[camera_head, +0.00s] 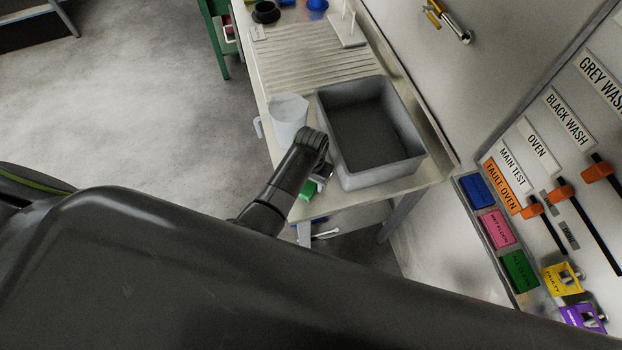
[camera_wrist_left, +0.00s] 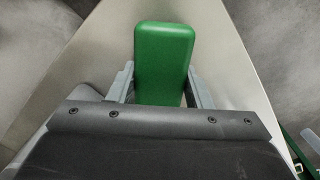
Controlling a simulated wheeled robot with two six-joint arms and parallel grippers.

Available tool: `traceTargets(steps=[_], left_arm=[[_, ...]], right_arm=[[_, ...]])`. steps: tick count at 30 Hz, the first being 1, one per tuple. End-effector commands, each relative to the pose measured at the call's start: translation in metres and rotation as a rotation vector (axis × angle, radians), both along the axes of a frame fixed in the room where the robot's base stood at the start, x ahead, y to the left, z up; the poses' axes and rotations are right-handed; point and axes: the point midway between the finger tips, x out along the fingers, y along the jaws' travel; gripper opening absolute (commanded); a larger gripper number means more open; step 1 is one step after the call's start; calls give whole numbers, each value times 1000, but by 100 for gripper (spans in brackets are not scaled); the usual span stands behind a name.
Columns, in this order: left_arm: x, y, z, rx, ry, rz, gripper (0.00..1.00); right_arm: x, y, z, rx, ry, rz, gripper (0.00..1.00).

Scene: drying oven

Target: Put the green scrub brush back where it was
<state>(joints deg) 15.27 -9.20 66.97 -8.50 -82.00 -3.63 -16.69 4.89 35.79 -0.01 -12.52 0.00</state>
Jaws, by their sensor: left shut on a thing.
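The green scrub brush (camera_wrist_left: 163,60) is between the two grey fingers of my left gripper (camera_wrist_left: 158,85) in the left wrist view, which is shut on it. In the head view a small part of the brush (camera_head: 308,190) shows below my left arm, over the front end of the bench (camera_head: 410,183). The arm and wrist hide most of the gripper there. I cannot tell whether the brush touches the bench top. My right gripper is in neither view.
A grey basin (camera_head: 405,165) stands on the bench just right of my left wrist. A white jug (camera_head: 287,115) stands just behind it. A ribbed drainer (camera_head: 310,55) lies farther back. A wall board with labels (camera_head: 540,150) is at the right.

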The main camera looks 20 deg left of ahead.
Motion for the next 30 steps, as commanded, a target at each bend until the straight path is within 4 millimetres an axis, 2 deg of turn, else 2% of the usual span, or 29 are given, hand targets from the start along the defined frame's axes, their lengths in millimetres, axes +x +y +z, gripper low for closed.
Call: traceTargets(steps=[8,9,14,23,26,30], left_arm=[[0,0,-3,0,0,0,27],[0,0,-3,0,0,0,48],[0,0,-3,0,0,0,67],[0,0,0,0,0,0,67],[1,0,5,0,-1,0,67],[1,-1,22,-2,-4,0,67]], right_arm=[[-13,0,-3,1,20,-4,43],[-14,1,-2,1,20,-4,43],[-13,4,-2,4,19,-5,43],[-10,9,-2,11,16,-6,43],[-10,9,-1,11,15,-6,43],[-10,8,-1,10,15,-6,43]])
